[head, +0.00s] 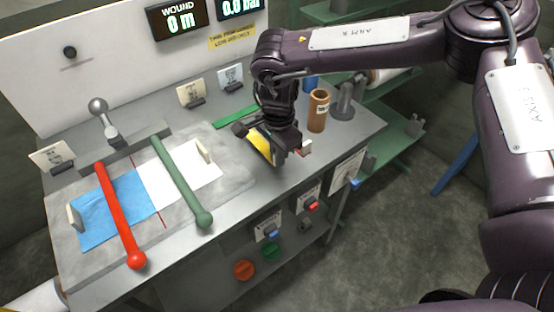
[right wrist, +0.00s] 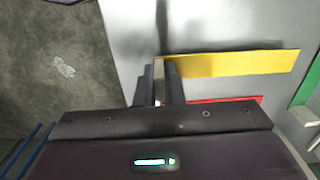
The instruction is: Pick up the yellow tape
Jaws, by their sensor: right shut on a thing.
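The yellow tape (head: 260,145) is a flat strip by the front right of the bench top in the head view, partly hidden by my right gripper (head: 272,148). In the right wrist view the yellow tape (right wrist: 235,64) stretches to the right from the fingertips of my right gripper (right wrist: 159,72). The fingers are shut on its left end. I cannot tell whether the strip is clear of the bench. My left gripper is not in view.
A red strip (right wrist: 225,100) lies close to the yellow one, and a green strip (head: 235,117) lies behind. A brown cylinder (head: 319,110) stands right of the gripper. A splicing block with a red bar (head: 120,215) and a green bar (head: 181,181) is at left.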

